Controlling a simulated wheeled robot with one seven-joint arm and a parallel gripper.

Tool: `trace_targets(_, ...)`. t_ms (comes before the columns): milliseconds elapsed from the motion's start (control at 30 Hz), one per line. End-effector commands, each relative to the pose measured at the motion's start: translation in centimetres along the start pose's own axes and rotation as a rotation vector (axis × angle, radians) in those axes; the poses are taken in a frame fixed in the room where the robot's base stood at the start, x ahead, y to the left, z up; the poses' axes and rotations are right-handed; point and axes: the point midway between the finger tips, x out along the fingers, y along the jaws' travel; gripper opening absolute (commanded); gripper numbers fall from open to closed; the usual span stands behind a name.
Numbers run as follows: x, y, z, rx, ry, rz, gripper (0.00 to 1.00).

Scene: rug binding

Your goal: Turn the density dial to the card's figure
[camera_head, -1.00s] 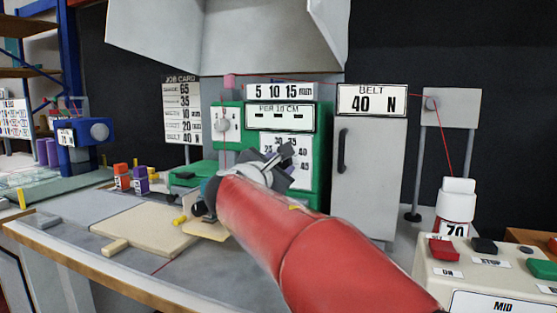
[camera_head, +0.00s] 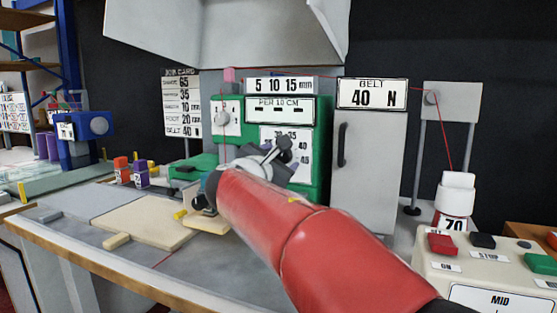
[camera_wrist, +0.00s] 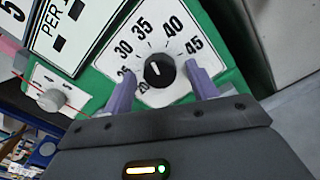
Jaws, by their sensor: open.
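The density dial is a black round knob (camera_wrist: 159,70) on a white plate marked 20 to 45. A short white mark shows on the knob, near the 30 to 35 side, but its exact reading is unclear. My gripper (camera_wrist: 161,74) is open, with its two purple fingers on either side of the knob; contact cannot be told. In the head view my gripper (camera_head: 277,150) is in front of the dial plate (camera_head: 301,165) and hides the knob. The job card (camera_head: 183,103) at the back shows 65, 35, 10, 20 and 40; its upper row labels are hard to read.
The green machine (camera_head: 315,140) carries a "PER 10 CM" display (camera_head: 280,110) showing dashes. A smaller knob (camera_wrist: 51,100) sits beside the dial plate. A grey cabinet (camera_head: 378,190) stands to the right.

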Motion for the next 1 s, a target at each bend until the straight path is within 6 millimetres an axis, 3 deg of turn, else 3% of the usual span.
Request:
trace_targets(167,-0.5,0.0,0.0,0.001,0.001,0.002,0.58)
trace_targets(600,-7.1,0.0,0.0,0.001,0.001,0.002,0.58)
trace_targets(1000,-7.8,0.0,0.0,0.000,0.000,0.000,0.58)
